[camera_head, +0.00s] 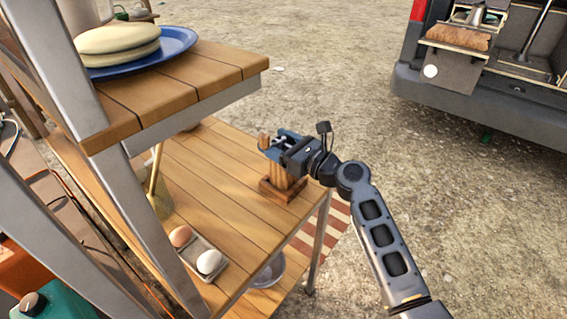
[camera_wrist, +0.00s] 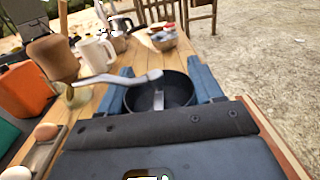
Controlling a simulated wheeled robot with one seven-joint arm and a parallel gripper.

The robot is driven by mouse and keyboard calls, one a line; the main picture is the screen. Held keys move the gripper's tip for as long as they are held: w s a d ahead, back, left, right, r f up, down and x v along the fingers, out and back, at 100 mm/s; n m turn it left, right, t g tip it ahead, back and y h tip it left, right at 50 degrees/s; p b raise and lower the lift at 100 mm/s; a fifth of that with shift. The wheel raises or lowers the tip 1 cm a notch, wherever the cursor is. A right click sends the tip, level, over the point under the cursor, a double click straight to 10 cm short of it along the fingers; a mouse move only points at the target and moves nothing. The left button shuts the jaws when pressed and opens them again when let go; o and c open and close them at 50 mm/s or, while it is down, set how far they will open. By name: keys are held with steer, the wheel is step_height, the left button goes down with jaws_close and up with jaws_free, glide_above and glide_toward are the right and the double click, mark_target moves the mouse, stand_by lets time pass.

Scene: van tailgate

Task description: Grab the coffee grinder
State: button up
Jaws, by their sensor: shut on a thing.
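The coffee grinder (camera_head: 283,190) stands upright near the right end of the wooden table, with a square wooden base and wooden body. In the wrist view its dark round bowl (camera_wrist: 158,98) shows from above, with a metal crank ending in a wooden knob (camera_wrist: 52,58) at left. My gripper (camera_head: 284,147) is at the grinder's upper part, coming from the right, and hides some of it. In the wrist view the blue fingers of my gripper (camera_wrist: 163,88) lie on either side of the bowl, shut on the grinder. The base appears to rest on the table.
A tray (camera_head: 205,250) with eggs lies on the table (camera_head: 215,165) nearer the front. An upper shelf (camera_head: 190,80) holds a blue plate (camera_head: 180,42) of flatbreads. A white mug (camera_wrist: 96,52) and a metal pot (camera_wrist: 121,25) stand beyond the grinder. Open ground lies right.

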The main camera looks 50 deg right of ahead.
jaws_close()
steer(key=shift+r, duration=0.15)
stand_by(0.4)
